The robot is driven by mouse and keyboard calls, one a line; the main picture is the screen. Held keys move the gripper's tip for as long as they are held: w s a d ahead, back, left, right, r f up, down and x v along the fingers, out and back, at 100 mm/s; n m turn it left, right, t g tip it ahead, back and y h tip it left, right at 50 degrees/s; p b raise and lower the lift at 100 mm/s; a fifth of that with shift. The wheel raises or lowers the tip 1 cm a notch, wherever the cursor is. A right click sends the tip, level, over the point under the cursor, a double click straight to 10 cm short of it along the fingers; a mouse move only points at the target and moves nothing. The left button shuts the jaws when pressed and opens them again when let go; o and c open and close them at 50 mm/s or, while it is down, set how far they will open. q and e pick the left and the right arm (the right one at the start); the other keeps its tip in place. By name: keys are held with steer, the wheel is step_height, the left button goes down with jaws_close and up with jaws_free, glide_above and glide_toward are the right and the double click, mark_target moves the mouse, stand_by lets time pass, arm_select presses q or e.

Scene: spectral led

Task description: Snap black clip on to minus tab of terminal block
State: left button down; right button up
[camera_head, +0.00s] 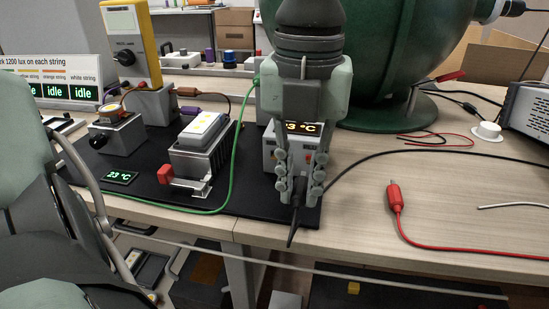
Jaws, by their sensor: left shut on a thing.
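My left gripper (299,193) points down at the front right edge of the black mat. It is shut on a black clip (292,236), whose dark tip sticks out below the fingertips. A black cable (420,152) runs from it to the right. Right behind the fingers stands a grey box (271,158) with a lit display, partly hidden by the gripper. My right gripper is not in view.
A red clip (394,196) with a red cable lies on the table (360,225) at right. On the mat (140,185) stand a finned heatsink (205,160) and a knob box (117,135). A green wire (233,170) crosses the mat. A green sphere (400,60) stands behind.

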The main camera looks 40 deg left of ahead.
arm_select(q)
steer(key=shift+s+a, duration=0.45)
steer(key=shift+a, duration=0.25)
steer(key=shift+s+a, duration=0.4)
steer(key=shift+a, duration=0.25)
steer(key=shift+s+a, duration=0.45)
steer(key=shift+a, duration=0.25)
steer(key=c, duration=2.1)
jaws_free()
jaws_close()
steer(key=shift+f+b, duration=0.1)
steer(key=shift+b, duration=0.35)
